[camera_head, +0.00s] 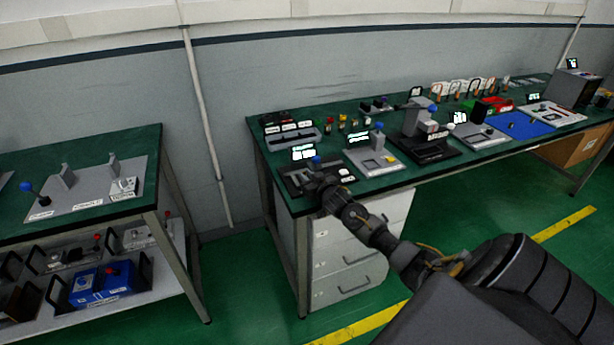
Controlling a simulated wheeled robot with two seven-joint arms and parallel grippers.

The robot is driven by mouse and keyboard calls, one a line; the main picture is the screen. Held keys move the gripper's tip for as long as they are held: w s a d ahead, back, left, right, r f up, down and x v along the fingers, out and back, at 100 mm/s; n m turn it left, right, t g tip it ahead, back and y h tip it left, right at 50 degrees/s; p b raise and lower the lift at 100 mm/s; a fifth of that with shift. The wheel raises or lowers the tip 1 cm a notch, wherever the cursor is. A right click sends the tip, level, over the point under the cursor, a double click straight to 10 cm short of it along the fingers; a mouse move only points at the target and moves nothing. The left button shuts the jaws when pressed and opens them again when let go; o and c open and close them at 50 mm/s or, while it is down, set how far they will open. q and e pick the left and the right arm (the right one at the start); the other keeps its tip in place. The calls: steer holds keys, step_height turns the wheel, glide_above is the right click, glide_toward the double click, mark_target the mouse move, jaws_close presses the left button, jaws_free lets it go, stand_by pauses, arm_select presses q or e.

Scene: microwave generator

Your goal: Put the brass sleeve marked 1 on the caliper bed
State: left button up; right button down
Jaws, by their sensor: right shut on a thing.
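My right gripper (322,184) is at the front left corner of the long green bench, low over a dark fixture (294,183) with a blue knob (316,162) and a lit display (303,152). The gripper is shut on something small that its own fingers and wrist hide. I cannot make out a number or a brass surface there. I cannot tell for sure which fixture is the caliper bed. Several small red and yellow pieces (341,122) stand farther back on the bench. My left gripper is not in view.
A grey plate fixture (374,162) and a black stand (432,147) stand right of the gripper. A grey tray (292,137) lies behind it. A blue mat (514,126) and red bin (497,105) are farther right. A second green bench (130,146) stands left across a gap.

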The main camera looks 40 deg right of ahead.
steer(key=shift+f, duration=0.15)
steer(key=c, duration=1.3)
jaws_free()
steer(key=shift+c, duration=0.2)
steer(key=v, duration=1.2)
steer(key=shift+b, duration=0.45)
